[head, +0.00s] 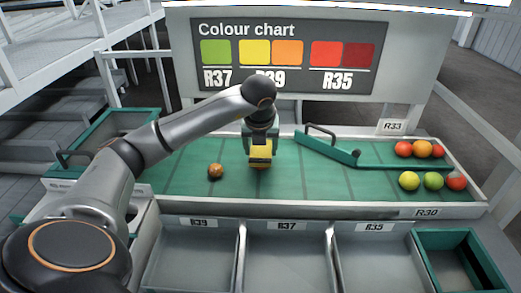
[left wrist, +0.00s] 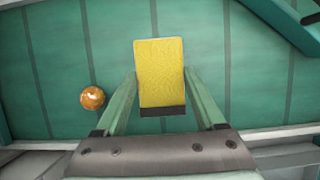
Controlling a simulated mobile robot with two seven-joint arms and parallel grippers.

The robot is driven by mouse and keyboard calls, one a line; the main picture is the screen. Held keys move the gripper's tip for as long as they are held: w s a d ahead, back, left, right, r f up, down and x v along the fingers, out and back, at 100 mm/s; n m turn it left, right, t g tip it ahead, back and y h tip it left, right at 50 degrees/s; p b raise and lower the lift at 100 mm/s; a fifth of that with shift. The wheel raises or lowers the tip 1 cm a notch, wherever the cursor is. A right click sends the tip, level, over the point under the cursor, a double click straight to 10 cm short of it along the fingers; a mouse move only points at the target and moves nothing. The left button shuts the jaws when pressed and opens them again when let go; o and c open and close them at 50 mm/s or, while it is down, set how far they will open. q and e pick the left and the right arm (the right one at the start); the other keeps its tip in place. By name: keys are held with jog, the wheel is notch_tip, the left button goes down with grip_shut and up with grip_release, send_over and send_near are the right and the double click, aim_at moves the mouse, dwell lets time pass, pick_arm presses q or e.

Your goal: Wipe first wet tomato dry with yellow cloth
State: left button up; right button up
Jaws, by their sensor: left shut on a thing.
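My left gripper (head: 261,140) is shut on the yellow cloth (head: 260,153), a flat pad with a dark lower edge in the left wrist view (left wrist: 160,75). It holds the cloth low over the green belt (head: 190,185). A small orange patch, perhaps a tomato, shows just under the cloth in the head view; the cloth hides the rest. An orange-brown tomato (head: 215,171) with pale glossy spots lies on the belt to the left of the cloth; it also shows in the left wrist view (left wrist: 92,98). My right gripper is out of view.
A green diverter bar (head: 325,149) with a handle crosses the belt on the right. Several red, orange and green tomatoes (head: 433,180) lie beyond it. Grey bins (head: 287,262) line the front, with a green crate (head: 455,236) at right. A colour chart (head: 285,55) stands behind.

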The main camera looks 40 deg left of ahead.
pick_arm(q)
jog(key=shift+w+a, duration=1.05)
jog(key=shift+w, duration=0.25)
jog(key=shift+s+d, duration=1.4)
jog(key=shift+s, duration=0.3)
jog(key=shift+w+a, duration=1.4)
jog(key=shift+w, duration=0.3)
jog(key=shift+r+p, duration=2.4)
jog(key=shift+r, duration=0.65)
jog(key=shift+f, duration=0.2)
